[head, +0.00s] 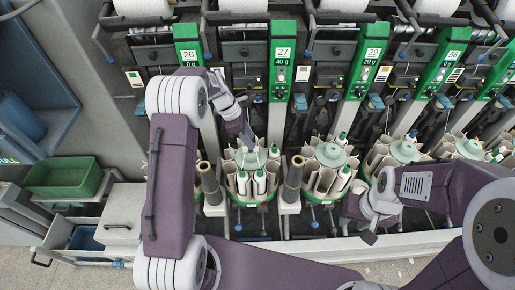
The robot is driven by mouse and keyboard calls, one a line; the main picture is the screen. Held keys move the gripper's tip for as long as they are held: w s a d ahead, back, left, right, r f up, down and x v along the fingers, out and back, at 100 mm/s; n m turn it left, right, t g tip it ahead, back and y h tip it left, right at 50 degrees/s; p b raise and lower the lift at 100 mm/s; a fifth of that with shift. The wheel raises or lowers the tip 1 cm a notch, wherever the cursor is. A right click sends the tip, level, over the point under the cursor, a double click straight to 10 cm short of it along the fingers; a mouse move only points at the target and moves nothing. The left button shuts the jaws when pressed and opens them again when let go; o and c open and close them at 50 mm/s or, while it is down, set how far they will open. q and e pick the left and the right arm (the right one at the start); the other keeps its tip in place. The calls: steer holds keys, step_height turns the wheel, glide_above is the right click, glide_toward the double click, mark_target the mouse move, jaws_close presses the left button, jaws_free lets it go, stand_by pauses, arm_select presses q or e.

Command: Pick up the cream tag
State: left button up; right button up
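I cannot single out the cream tag with certainty. Small pale labels sit on the winder fronts: one left of unit 26 (135,79), one beside unit 27 (303,73), one beside unit 29 (383,74) and one further right (455,75). My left gripper (247,133) points down above the round bobbin holder under unit 27, apart from the labels. My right gripper (366,232) hangs low in front of the machine, right of the middle holder. Both grippers are small and dark here, and their finger gaps are unclear.
Round holders with white bobbins (328,155) line the machine front, with brown upright tubes (294,172) between them. A green bin (63,177) stands at the left over drawers. A pale rail (400,244) runs along the front. Pale scraps lie on the floor.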

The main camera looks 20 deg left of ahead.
mark_target(256, 149)
arm_select(q)
steer(key=x, duration=0.4)
steer(key=shift+f+p, duration=0.3)
steer(key=shift+p, duration=0.05)
steer(key=shift+w+d+f, duration=0.15)
steer(key=shift+w+d, duration=0.05)
steer(key=shift+w, duration=0.05)
steer(key=shift+s+a, duration=0.1)
jaws_close()
